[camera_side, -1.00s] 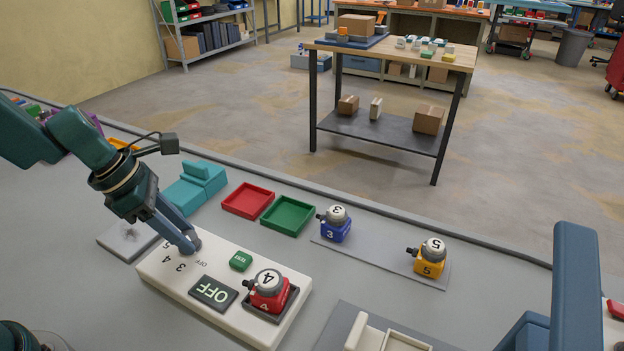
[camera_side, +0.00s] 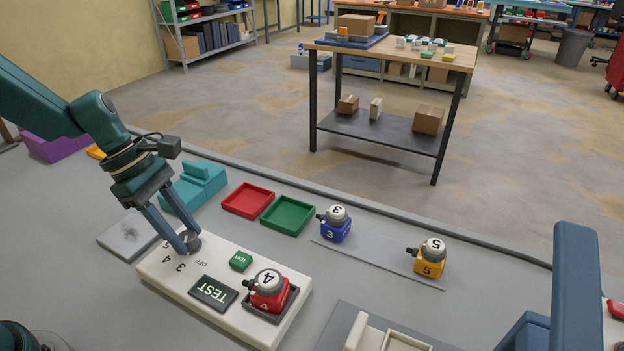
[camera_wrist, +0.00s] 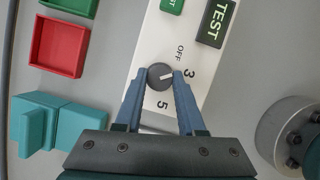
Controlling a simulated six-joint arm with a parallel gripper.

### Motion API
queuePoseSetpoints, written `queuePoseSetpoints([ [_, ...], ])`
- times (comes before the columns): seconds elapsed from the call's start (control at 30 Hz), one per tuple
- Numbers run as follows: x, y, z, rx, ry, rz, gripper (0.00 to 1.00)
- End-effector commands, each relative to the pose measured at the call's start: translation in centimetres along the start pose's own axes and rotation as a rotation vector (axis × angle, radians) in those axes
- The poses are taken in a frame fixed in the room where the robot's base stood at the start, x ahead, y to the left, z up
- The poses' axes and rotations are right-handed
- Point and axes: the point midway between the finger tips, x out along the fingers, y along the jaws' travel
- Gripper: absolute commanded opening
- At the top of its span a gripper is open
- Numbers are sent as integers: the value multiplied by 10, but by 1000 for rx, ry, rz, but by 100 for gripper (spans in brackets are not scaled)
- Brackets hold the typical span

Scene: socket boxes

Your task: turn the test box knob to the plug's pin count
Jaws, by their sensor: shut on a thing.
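The white test box (camera_side: 160,268) has a round dark grey knob (camera_side: 191,241) at its left end. My gripper (camera_side: 186,243) is shut on the knob, with one finger on each side, also in the wrist view (camera_wrist: 160,77). The knob's white pointer mark faces right in the wrist view, roughly towards the 3 (camera_wrist: 190,72). OFF and 5 also show there; the 4 is hidden, apparently behind the right finger. The box display (camera_side: 214,291) reads TEST. A red plug (camera_side: 268,292) marked 4 sits in the box's socket at its right end.
A green TEST button (camera_side: 240,261) is on the box. Red (camera_side: 248,200) and green (camera_side: 288,215) trays stand behind it. A blue plug (camera_side: 335,225) marked 3 and a yellow plug (camera_side: 429,259) marked 5 stand on a grey strip. A teal block (camera_side: 195,186) stands behind the gripper.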

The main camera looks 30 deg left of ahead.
Motion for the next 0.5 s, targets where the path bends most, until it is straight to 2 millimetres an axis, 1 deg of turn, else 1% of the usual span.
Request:
queuePoseSetpoints([
  [0.5,0,4,1,458,0,-189,0],
])
